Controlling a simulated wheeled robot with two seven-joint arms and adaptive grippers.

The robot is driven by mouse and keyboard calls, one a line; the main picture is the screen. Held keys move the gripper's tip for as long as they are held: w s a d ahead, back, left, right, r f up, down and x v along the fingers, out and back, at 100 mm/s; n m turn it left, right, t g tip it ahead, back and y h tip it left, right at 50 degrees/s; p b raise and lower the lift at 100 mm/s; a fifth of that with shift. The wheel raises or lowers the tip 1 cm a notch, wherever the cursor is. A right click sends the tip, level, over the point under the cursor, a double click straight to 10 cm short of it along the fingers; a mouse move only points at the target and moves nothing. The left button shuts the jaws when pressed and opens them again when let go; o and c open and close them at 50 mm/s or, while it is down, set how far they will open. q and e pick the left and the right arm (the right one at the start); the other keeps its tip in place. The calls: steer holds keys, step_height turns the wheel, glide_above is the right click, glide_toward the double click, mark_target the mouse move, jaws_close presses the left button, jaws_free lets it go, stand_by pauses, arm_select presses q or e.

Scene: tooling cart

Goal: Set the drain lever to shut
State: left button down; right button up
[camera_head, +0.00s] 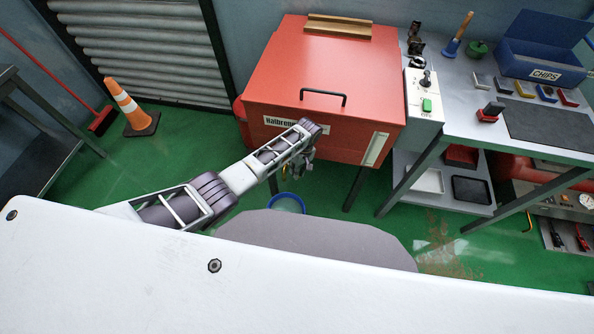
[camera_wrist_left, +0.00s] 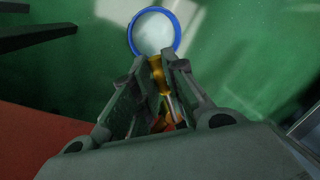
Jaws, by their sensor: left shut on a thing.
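The drain lever is mostly hidden behind my fingers in the left wrist view. A brass drain fitting (camera_wrist_left: 158,72) and a reddish-orange part (camera_wrist_left: 170,122), which may be the lever's handle, show between the fingers. My left gripper (camera_wrist_left: 163,62) is shut on the lever. In the head view my left gripper (camera_head: 303,165) is at the front of the red cabinet (camera_head: 330,70), below its label, and the lever cannot be made out. I cannot tell the lever's angle. My right gripper is not in view.
A blue-rimmed bucket (camera_head: 287,203) stands on the green floor below the gripper; it also shows in the left wrist view (camera_wrist_left: 154,32). A workbench (camera_head: 470,95) with tools and a blue chips box (camera_head: 543,50) stands at the right. An orange cone (camera_head: 131,108) stands at the left.

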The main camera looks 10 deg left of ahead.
arm_select(q)
steer(key=c, duration=1.5)
jaws_free()
steer(key=shift+o, duration=0.2)
step_height(320, 180, up, 10)
